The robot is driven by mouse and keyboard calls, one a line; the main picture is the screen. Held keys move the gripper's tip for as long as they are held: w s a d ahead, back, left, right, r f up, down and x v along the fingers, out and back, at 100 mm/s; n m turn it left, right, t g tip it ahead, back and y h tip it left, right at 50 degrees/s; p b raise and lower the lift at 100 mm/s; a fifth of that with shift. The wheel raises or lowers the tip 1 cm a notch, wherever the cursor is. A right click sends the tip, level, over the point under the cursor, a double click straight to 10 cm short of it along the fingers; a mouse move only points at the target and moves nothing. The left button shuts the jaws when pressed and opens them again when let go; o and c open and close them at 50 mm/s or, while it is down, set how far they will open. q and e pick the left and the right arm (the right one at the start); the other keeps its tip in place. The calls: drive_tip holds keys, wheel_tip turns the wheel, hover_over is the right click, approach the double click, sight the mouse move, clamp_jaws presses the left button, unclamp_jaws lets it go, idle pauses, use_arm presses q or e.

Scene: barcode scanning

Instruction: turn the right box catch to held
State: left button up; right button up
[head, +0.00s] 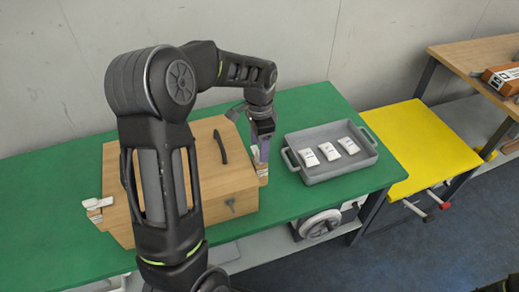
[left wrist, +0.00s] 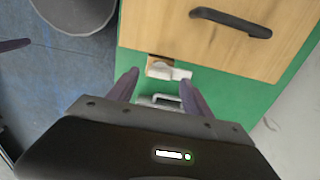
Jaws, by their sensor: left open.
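The wooden box (head: 226,187) stands on the green table, its lid shut, with a dark handle (head: 220,146) on top. The right box catch (left wrist: 168,70) is a small white piece on a wooden block at the box's side; in the head view it shows partly (head: 262,172) below my gripper. My left gripper (head: 262,150) is over that side, pointing down. In the left wrist view its two purple fingers (left wrist: 160,82) are apart, with the catch just beyond and between their tips. I cannot tell if they touch it. Another white catch (head: 97,205) is on the box's left side.
A grey tray (head: 332,172) with three white packets stands close right of the gripper. A yellow-topped stand (head: 415,145) and a wooden bench (head: 470,58) are further right. Green table (head: 300,104) is clear behind the tray. My left arm hides part of the box.

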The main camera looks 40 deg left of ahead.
sight(257, 153)
use_arm(q)
drive_tip(key=shift+f, duration=1.35)
clamp_jaws()
